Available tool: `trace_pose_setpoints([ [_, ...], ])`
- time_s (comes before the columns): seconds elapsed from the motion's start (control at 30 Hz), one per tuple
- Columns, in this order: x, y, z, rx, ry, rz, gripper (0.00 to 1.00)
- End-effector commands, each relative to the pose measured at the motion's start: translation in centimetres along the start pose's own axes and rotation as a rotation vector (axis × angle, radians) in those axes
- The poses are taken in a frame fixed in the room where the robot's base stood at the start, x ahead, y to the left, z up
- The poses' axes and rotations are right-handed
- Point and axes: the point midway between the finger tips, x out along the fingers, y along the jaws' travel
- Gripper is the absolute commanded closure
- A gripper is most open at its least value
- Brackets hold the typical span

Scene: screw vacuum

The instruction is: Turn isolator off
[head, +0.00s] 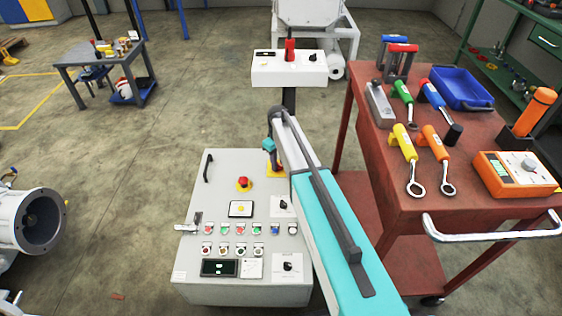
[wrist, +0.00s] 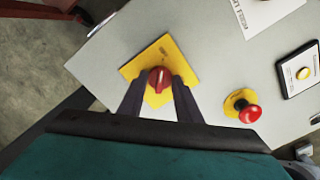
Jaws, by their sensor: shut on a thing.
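The isolator is a red rotary knob (wrist: 159,79) on a yellow square plate (wrist: 160,55) near a corner of the grey control panel (wrist: 210,40). In the wrist view, my gripper (wrist: 160,90) has its two dark fingers on either side of the red knob and is shut on it. In the head view, my arm covers the knob; only a bit of the yellow plate (head: 274,169) shows at the top right of the control panel (head: 218,180).
A red emergency stop button (wrist: 250,112) sits on the panel beside the isolator; it also shows in the head view (head: 243,183). Several small buttons (head: 240,229) fill the panel's lower part. A red tool cart (head: 400,203) stands close on the right.

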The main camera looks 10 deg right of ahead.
Motion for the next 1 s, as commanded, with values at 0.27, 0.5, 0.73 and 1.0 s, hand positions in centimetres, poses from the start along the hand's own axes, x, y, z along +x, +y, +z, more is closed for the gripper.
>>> trace_pose_setpoints([
  [0.27,0.1,-0.5,-0.4,-0.005,0.007,-0.006,0.91],
  [0.5,0.0,-0.3,-0.3,-0.003,0.007,-0.004,0.52],
  [0.73,-0.1,-0.1,-0.3,-0.002,0.006,-0.002,0.52],
  [1.0,-1.6,-0.1,-0.2,-0.001,0.007,-0.001,0.52],
])
